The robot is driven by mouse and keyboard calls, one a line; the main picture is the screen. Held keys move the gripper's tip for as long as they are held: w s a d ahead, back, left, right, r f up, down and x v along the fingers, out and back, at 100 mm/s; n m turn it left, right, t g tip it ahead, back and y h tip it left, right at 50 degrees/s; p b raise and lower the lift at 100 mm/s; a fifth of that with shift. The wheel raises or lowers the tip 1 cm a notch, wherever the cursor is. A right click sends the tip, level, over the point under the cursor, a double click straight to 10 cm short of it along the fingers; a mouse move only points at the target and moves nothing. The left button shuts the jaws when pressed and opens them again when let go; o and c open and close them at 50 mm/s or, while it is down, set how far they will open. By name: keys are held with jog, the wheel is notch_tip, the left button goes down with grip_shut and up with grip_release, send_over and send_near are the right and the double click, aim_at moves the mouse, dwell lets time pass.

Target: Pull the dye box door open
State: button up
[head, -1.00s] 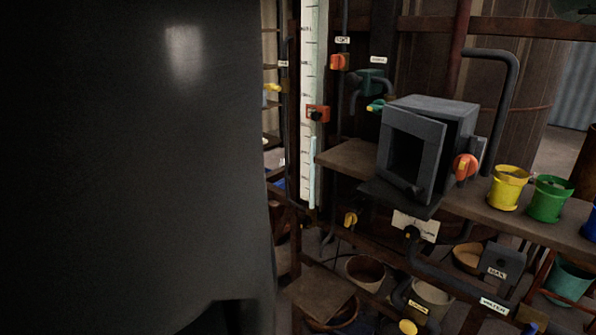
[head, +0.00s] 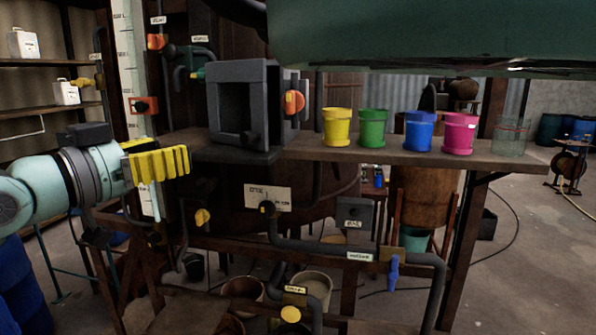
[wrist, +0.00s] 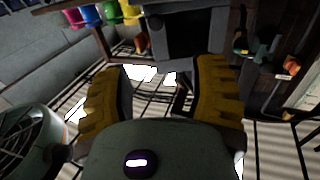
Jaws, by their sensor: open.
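The dye box (head: 262,70) is a dark grey box on the wooden shelf, left of centre in the head view. I cannot tell whether the door stands slightly ajar. My gripper (head: 160,165) is left of the box and lower, with yellow ridged fingers, apart from it. In the wrist view my gripper (wrist: 160,75) is open with nothing held, and the dye box (wrist: 185,35) shows beyond the fingers.
An orange valve handle (head: 292,102) sits at the box's right side. Yellow (head: 337,128), green (head: 373,130), blue (head: 419,132) and pink (head: 459,134) cups stand right along the shelf (head: 330,152). Pipes and valves run below. A large teal form spans the top right.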

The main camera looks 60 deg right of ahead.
aim_at(245, 136)
jog(key=d+p, duration=0.3)
jog(key=d, duration=0.1)
jog(key=d+p, duration=0.3)
jog(key=d, duration=0.2)
jog(key=d+p, duration=0.3)
jog(key=d, duration=0.2)
jog(key=shift+s+d, duration=0.25)
jog(key=shift+s, duration=0.15)
jog(key=shift+d+f, duration=0.1)
jog(key=shift+d, duration=0.65)
jog(key=shift+c, duration=0.2)
grip_shut()
